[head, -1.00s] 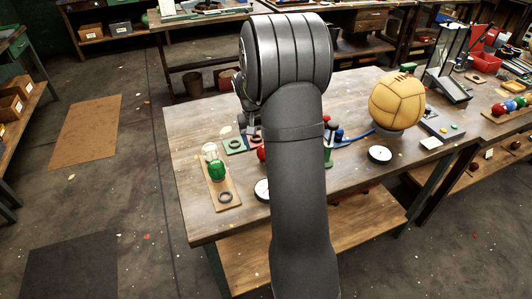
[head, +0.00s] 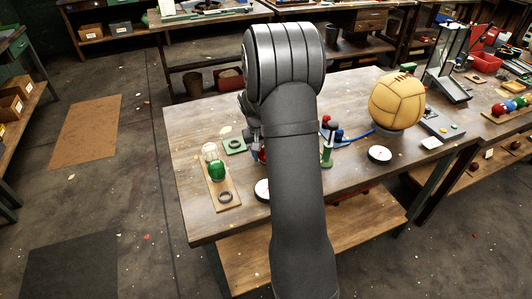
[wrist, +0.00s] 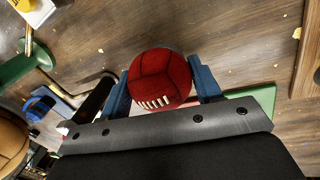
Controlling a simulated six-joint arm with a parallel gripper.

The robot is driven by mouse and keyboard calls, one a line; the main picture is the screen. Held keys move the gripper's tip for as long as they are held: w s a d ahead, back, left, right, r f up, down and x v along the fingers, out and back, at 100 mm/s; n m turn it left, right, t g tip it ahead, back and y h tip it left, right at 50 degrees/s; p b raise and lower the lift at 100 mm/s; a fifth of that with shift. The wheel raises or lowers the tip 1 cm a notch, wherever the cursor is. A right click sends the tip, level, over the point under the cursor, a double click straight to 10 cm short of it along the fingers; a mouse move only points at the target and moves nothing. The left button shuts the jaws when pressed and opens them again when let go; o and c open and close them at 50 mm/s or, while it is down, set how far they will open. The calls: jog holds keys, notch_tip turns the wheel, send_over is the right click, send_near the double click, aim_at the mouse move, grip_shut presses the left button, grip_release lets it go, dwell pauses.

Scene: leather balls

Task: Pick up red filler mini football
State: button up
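The red mini football (wrist: 160,78) has dark seams and white laces. In the wrist view it lies between the two blue fingers of my gripper (wrist: 158,80), one on each side. The fingers are spread about as wide as the ball, and I cannot tell whether they touch it. In the head view my arm hides most of the ball and the fingers; only a bit of red shows beside the arm.
A tan leather ball (head: 397,101) sits at the table's right. A wooden tray (head: 233,204) with a green and a white ball is at left. A dial gauge (head: 379,154) and a green ring pad (head: 234,146) lie nearby.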

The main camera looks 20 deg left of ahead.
jog(key=shift+c, duration=0.7)
jog(key=shift+r, duration=0.1)
